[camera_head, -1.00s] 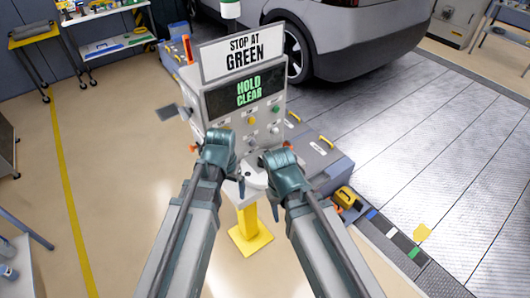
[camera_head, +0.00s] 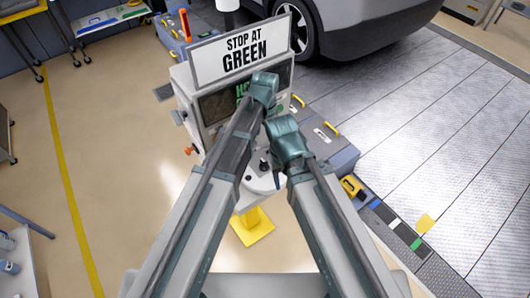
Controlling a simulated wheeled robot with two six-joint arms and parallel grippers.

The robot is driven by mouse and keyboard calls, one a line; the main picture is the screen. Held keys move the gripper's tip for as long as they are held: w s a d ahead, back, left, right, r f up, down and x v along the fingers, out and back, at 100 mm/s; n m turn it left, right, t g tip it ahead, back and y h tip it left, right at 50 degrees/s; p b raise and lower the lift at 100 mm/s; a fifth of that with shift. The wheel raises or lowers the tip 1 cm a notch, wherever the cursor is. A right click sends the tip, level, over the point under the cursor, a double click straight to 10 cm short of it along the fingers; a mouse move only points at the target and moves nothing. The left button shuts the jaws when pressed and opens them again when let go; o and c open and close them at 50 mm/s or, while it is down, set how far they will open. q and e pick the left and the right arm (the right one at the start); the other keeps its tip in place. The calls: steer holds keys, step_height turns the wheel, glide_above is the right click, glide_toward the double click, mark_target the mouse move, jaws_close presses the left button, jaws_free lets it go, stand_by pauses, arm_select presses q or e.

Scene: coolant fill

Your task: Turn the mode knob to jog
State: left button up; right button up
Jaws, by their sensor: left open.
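The control console (camera_head: 188,90) stands in front of me, with a "STOP AT GREEN" sign (camera_head: 243,52) on top. The mode knob cannot be made out; my arms hide most of the control panel. My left gripper (camera_head: 264,90) is raised in front of the screen and panel, open; its fingertips are hidden behind the wrist. My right gripper (camera_head: 286,145) is lower and to the right, in front of the console; its fingers are hidden, so its opening cannot be told.
A pale shelf (camera_head: 258,182) with a small dark part juts from the console above a yellow foot (camera_head: 252,228). Grey boxes with yellow handles (camera_head: 325,138) stand to the right. A grey car (camera_head: 370,35) is behind.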

mark_target(265, 162)
arm_select(q)
steer(key=f+b, duration=1.3)
steer(key=b, duration=0.1)
steer(key=shift+s+f, duration=0.2)
steer(key=shift+f, duration=0.15)
jaws_close()
stand_by(0.4)
